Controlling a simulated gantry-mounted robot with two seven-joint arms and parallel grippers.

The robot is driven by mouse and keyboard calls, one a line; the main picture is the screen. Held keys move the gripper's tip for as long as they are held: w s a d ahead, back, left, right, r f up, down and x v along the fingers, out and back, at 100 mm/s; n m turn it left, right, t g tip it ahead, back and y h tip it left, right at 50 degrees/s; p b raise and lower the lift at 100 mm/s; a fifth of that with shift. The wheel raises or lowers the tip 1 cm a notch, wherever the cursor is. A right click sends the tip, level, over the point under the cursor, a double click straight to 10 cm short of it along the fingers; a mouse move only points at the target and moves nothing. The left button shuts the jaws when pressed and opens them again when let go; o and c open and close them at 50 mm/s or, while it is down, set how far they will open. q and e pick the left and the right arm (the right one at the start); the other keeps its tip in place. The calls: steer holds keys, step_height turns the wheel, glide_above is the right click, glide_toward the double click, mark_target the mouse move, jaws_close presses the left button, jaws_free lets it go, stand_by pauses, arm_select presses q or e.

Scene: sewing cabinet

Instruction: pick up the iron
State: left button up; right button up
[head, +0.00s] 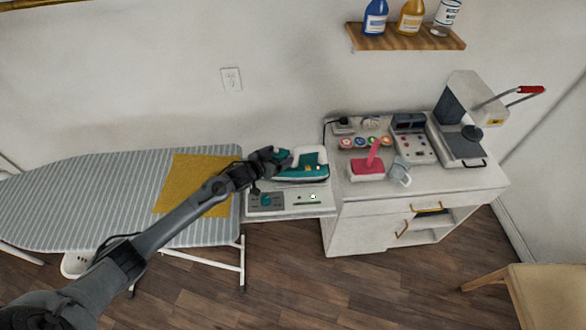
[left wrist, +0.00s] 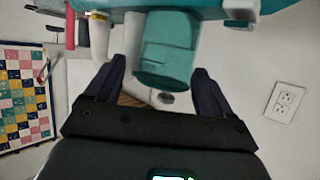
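The teal and white iron (head: 308,168) sits on a pale panel with controls (head: 318,209), between the ironing board and the cabinet. My left gripper (head: 279,157) is at the iron's left end in the head view. In the left wrist view the gripper (left wrist: 159,66) is open, and a teal part of the iron (left wrist: 168,50) shows between its two dark fingers, with gaps on both sides. Whether the fingers touch it I cannot tell. The right gripper is in neither view.
The striped ironing board (head: 90,180) with a mustard cloth (head: 172,192) lies left. The white cabinet (head: 440,180) at right carries a pink-handled block (head: 367,170), a grey mug (head: 400,172) and a heat press (head: 460,140). A bottle shelf (head: 400,42) is above.

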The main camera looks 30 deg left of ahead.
arm_select(q)
jaws_close()
steer(key=shift+w+r, duration=0.1)
steer(key=shift+r, duration=0.2)
steer(key=shift+r, duration=0.15)
stand_by(0.4)
